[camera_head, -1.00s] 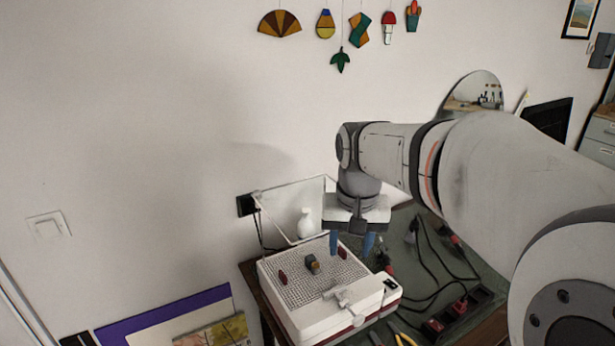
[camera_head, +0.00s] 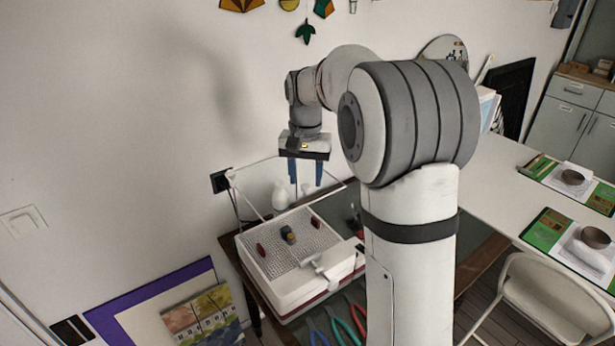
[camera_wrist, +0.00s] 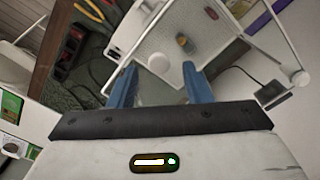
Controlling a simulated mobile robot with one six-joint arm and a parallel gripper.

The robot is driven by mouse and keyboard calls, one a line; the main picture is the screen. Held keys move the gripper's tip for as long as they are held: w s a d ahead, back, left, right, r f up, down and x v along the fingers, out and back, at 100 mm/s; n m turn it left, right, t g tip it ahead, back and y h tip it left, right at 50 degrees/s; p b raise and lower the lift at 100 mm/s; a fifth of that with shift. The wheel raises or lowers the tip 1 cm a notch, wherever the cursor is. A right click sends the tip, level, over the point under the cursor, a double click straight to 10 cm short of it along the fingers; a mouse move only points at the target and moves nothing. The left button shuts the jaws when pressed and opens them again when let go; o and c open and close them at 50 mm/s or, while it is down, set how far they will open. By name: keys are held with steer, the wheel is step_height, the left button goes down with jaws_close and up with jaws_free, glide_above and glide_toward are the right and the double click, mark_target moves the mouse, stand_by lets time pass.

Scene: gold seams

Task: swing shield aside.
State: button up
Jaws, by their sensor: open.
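The shield (camera_head: 247,197) is a clear panel in a thin white frame, standing tilted at the back of a white grinder (camera_head: 290,296). Its frame also shows in the wrist view (camera_wrist: 283,38). My gripper (camera_head: 305,182) points down with its blue fingers apart, above the back right of the grinder. In the head view the fingers overlap the shield area; I cannot tell whether they touch it. My arm hides part of the scene to the right of the grinder.
A red piece (camera_head: 261,250) and a dark-and-gold bit (camera_head: 289,236) are on the grinder's grid. Pliers (camera_head: 342,328) lie in front. The wall is close behind.

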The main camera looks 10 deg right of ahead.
steer(key=shift+f, duration=0.75)
jaws_close()
